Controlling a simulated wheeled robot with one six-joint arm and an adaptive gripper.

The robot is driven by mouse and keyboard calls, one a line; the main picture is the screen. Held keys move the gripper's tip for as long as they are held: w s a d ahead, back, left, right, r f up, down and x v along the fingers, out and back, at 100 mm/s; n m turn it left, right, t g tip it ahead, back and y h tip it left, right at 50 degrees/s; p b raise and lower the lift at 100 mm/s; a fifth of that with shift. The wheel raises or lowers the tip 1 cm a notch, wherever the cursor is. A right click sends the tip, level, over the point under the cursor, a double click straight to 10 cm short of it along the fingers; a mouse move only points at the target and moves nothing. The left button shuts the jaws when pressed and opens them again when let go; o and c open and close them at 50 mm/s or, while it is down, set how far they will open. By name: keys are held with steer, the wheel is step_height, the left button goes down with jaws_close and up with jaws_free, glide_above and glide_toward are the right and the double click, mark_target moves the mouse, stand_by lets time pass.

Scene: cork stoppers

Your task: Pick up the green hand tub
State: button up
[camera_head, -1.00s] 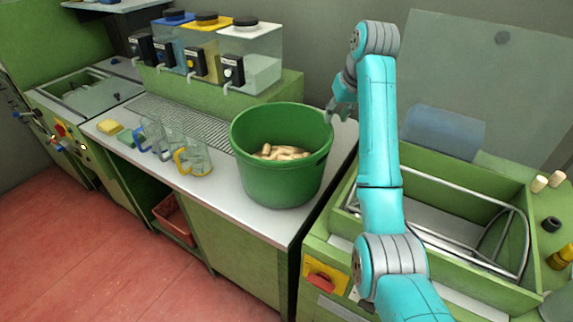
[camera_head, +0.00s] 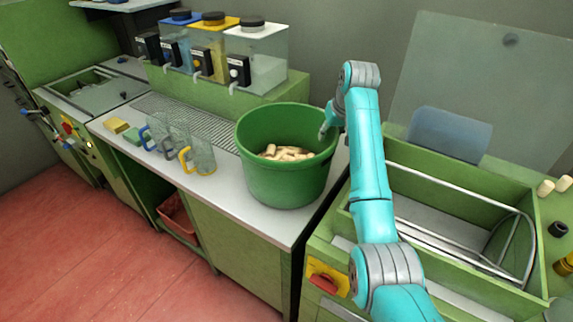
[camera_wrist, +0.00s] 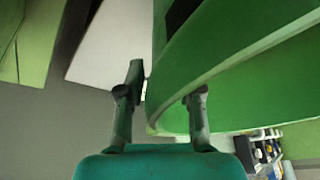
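The green hand tub (camera_head: 285,178) stands upright on the pale worktop with a pile of cork stoppers (camera_head: 286,153) in it. My gripper (camera_head: 326,131) is at the tub's right rim, partly hidden by my arm in the head view. In the wrist view, the two fingers of my gripper (camera_wrist: 164,88) are apart. The green tub (camera_wrist: 235,85) fills the upper right there, and its curved rim runs into the space between the fingers. I cannot tell whether either finger touches the tub.
Clear jugs (camera_head: 197,158) with blue and yellow handles stand left of the tub. Dispensers (camera_head: 255,58) stand behind it on a green ledge. A green-walled sink unit (camera_head: 455,190) is to the right. A strip of worktop (camera_head: 235,195) in front is bare.

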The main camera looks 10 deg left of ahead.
jaws_close()
steer(key=shift+r, duration=0.15)
